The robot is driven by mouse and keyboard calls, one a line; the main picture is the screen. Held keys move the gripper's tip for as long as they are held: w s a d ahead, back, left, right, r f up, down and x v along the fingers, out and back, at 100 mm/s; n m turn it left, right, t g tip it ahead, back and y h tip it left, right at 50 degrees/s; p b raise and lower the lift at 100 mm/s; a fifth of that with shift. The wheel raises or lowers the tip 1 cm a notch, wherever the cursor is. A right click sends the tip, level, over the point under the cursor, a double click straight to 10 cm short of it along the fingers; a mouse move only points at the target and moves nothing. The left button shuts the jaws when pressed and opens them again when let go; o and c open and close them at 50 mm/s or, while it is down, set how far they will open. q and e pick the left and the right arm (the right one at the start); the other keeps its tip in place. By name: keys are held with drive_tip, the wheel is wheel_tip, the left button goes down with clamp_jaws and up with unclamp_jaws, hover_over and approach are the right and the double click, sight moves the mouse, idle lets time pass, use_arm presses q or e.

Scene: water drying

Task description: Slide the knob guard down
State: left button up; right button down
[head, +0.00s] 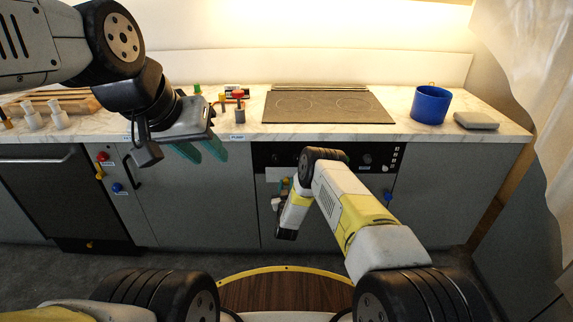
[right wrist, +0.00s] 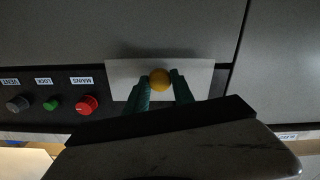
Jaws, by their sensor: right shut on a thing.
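The knob guard (right wrist: 125,75) is a pale plate on the dark control panel in the right wrist view, with a round yellow knob (right wrist: 160,80) on it. My right gripper (right wrist: 161,88) has its two teal fingers on either side of the yellow knob, shut on it. In the head view the guard (head: 276,174) shows as a pale patch at the left of the panel below the cooktop, partly hidden by my right arm. What lies behind the guard is hidden. My left gripper (head: 201,149) is open and empty, in front of the counter's front edge.
Red MAINS (right wrist: 87,104), green LOCK (right wrist: 51,104) and grey VENT (right wrist: 18,104) controls sit beside the guard. A blue pot (head: 430,106) stands right of the cooktop (head: 325,108). Small red and green valves (head: 238,105) stand on the counter near my left gripper.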

drive_tip(key=shift+f, duration=1.6)
drive_tip(key=c, duration=1.1)
unclamp_jaws()
drive_tip(key=shift+o, duration=0.2)
drive_tip(key=shift+s, duration=0.1)
drive_tip(key=s, duration=0.7)
drive_tip(key=shift+s, duration=0.35)
